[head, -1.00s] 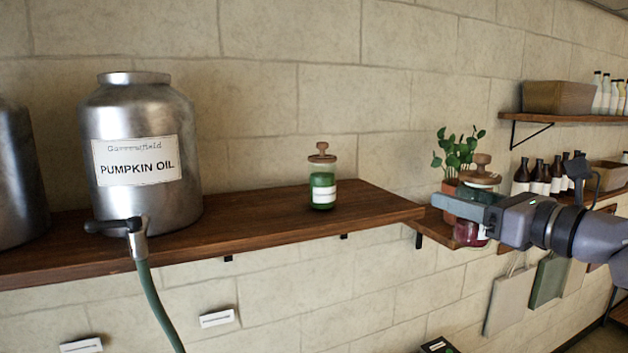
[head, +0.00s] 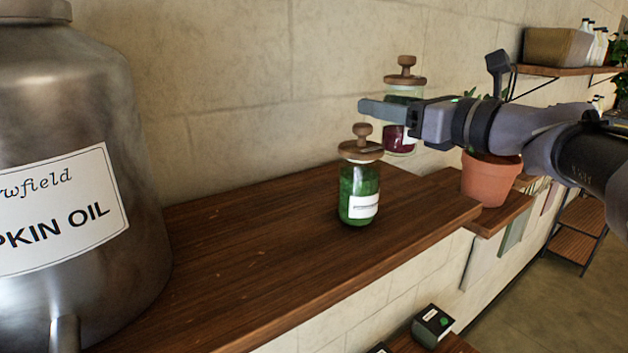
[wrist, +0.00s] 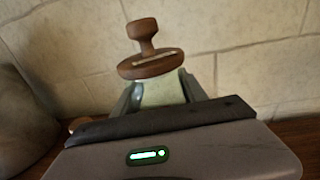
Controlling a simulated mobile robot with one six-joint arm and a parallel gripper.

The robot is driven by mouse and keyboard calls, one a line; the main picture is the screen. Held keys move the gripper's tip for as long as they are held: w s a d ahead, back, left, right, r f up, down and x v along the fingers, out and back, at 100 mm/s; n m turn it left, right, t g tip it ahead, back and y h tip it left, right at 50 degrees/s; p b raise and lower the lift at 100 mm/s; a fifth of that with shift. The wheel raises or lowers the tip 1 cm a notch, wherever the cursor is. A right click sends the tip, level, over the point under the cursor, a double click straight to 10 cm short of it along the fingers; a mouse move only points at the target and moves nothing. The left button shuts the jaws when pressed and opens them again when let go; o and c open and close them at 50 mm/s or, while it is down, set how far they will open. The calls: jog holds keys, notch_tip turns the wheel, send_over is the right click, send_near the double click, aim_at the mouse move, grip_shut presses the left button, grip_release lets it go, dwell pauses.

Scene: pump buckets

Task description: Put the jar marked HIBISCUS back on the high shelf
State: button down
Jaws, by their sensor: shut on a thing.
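My gripper (head: 392,108) is shut on a glass jar with dark red contents (head: 402,143) and a wooden knobbed lid. A white label shows on its side, but I cannot read it. The jar is upright, and its base appears to be above the wooden shelf (head: 250,255), near the back wall. In the wrist view the held jar's lid (wrist: 150,64) rises above the gripper, tilted in the picture. A green jar (head: 358,190) with a similar wooden lid stands on the shelf, in front and to the left of the held jar.
A big metal PUMPKIN OIL can (head: 80,130) stands on the shelf's left part. A potted plant (head: 490,180) stands on a lower shelf to the right. The shelf between the can and the green jar is clear.

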aim_at(414, 147)
jog(key=f, duration=0.1)
jog(key=s+d+f, duration=0.1)
jog(key=f, duration=0.1)
jog(key=s+d+f, duration=0.1)
jog(key=f, duration=0.1)
jog(key=shift+s+f, duration=0.15)
jog(key=shift+f, duration=0.1)
jog(key=f, duration=0.1)
jog(key=w+a+f, duration=0.1)
jog(key=f, duration=0.1)
jog(key=shift+w, duration=0.1)
jog(key=shift+s+d+r, duration=0.15)
jog(key=shift+s+d, duration=0.1)
jog(key=shift+s, duration=0.05)
jog(key=shift+f+b, duration=0.2)
jog(key=shift+b, duration=0.15)
jog(key=c, duration=0.9)
grip_release()
jog(key=shift+a, duration=0.1)
jog(key=shift+o, duration=1.4)
jog(key=shift+w, duration=0.2)
jog(key=shift+s, duration=0.1)
